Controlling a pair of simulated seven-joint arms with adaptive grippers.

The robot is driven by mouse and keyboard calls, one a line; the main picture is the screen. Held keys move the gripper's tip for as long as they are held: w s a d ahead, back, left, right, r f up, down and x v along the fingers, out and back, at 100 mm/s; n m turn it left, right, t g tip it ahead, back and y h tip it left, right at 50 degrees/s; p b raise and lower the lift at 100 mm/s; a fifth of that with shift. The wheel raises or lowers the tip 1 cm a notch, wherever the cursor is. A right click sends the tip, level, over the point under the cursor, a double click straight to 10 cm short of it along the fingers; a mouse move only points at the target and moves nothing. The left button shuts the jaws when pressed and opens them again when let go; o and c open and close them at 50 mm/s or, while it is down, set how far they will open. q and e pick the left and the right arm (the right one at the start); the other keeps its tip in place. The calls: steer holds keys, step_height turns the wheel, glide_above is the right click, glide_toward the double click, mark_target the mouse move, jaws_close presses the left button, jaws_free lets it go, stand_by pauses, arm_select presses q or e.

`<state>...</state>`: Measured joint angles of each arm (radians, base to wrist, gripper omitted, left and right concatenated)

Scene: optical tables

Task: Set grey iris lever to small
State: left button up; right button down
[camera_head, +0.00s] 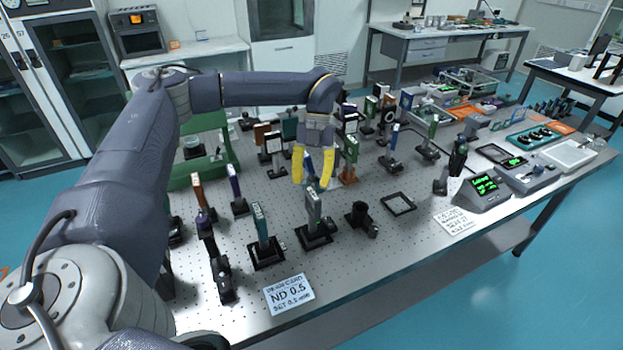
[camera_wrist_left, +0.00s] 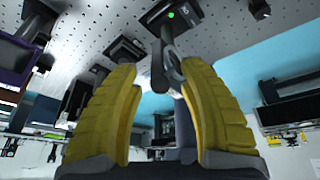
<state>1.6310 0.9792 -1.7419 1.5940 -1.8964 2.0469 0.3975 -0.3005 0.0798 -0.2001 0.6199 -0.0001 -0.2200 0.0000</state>
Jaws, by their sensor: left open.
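My left gripper (camera_head: 311,182) hangs fingers-down over the middle of the optical table, its two yellow fingers apart. In the left wrist view, the open left gripper (camera_wrist_left: 160,68) has a grey ring-shaped part with a dark lever-like arm (camera_wrist_left: 159,72) showing between its fingertips. This looks like the iris, but the lever's setting cannot be read. Its post runs to a black base (camera_wrist_left: 165,12) with a green dot. I cannot tell whether the fingers touch it. In the head view I cannot clearly pick out the iris. My right gripper is not in view.
Several mounted optics crowd the perforated table (camera_head: 350,265). A card reading ND 0.5 (camera_head: 288,294) lies at the front edge. A display box (camera_head: 484,187) and a black square frame (camera_head: 398,204) sit to the right.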

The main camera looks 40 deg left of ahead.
arm_select(q)
jaws_close()
